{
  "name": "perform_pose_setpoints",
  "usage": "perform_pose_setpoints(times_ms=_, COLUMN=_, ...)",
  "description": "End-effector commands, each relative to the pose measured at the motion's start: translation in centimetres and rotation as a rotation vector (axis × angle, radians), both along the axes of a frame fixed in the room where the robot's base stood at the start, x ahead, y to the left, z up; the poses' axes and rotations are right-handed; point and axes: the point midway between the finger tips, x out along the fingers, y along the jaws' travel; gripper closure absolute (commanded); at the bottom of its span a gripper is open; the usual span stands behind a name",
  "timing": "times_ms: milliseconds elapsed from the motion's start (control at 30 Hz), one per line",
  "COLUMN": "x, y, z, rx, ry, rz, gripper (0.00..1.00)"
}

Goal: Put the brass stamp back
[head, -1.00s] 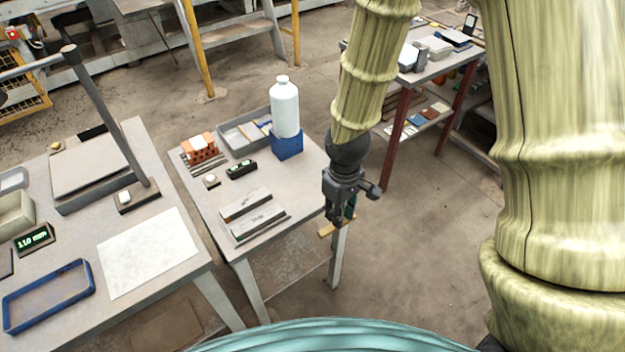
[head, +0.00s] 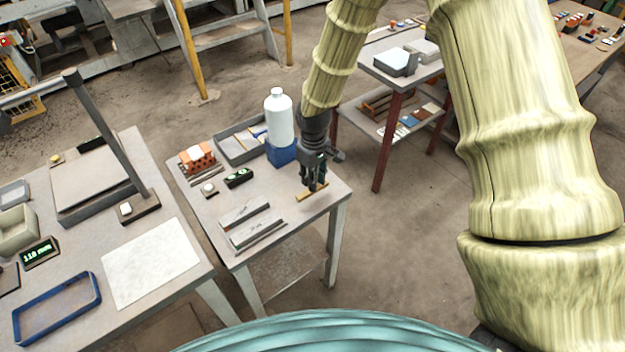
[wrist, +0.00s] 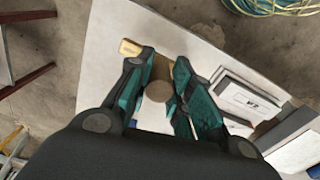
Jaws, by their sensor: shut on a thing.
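The brass stamp is a long brass-coloured bar (head: 311,192) with a round brown top (wrist: 158,91) that shows between the fingers in the wrist view. My gripper (head: 313,186) is shut on the stamp, with dark green fingers on both sides of the round top. The stamp is over the right part of the small middle table (head: 285,245) in the head view. The bar's left end (wrist: 130,48) sticks out past the fingers in the wrist view. I cannot tell whether the bar touches the tabletop.
Grey steel blocks (head: 248,222) lie left of the stamp. A white bottle (head: 279,118) on a blue block (head: 281,153), a grey tray (head: 236,146), a small green-display device (head: 239,177) and an orange brick (head: 197,158) stand farther back. The table's front right corner is clear.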

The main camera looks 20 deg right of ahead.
Motion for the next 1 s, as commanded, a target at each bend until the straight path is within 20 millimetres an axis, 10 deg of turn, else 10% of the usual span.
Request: perform_pose_setpoints(times_ms=1000, x=0.6, y=0.0, z=-3.9, rx=0.000, ry=0.000, rz=0.000, gripper=0.94)
